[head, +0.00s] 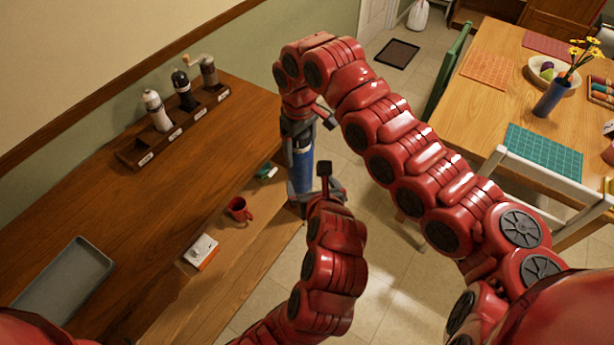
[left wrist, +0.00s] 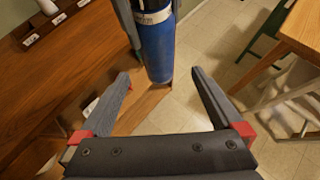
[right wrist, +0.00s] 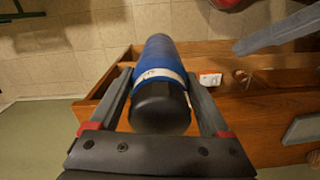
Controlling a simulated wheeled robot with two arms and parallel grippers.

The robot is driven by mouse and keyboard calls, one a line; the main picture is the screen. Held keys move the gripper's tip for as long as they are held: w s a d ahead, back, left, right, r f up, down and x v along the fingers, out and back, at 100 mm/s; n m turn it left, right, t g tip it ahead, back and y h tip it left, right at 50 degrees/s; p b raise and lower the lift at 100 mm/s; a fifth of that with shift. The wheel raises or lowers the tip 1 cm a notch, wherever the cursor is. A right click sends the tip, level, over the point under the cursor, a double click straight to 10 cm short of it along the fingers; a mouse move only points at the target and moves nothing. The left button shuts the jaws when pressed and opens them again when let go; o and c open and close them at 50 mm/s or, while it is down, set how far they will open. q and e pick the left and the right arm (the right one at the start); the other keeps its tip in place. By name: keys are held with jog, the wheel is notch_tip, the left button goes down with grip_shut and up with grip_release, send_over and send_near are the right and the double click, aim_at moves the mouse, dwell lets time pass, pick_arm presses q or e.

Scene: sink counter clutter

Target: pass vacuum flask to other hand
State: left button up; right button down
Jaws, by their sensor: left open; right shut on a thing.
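The blue vacuum flask (head: 300,166) hangs upright in the air past the counter's right end, with a pale band near its top. My right gripper (head: 297,132) is shut on it from above; in the right wrist view the two fingers flank the flask (right wrist: 160,85) near its dark cap. My left gripper (head: 308,190) is open below, around the level of the flask's lower end. In the left wrist view the flask's bottom (left wrist: 157,60) is beyond and between the open fingers (left wrist: 160,85); I cannot tell whether they touch it.
The wooden counter (head: 130,210) fills the left, with a rack of bottles and a grinder (head: 170,130) and a grey tray (head: 65,280). A red mug (head: 238,209) and a small white box (head: 200,250) sit on a lower shelf. A dining table (head: 475,100) stands right.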

aim_at(304, 172)
pick_arm(q)
jog(key=x, duration=1.1)
jog(key=shift+w+a+f, duration=0.15)
jog(key=shift+w+f, duration=0.1)
jog(key=shift+c, duration=0.3)
grip_shut()
pick_arm(e)
jog(key=shift+a, duration=0.1)
pick_arm(q)
jog(key=shift+r, duration=0.1)
pick_arm(e)
grip_release()
jog(key=shift+r, duration=0.1)
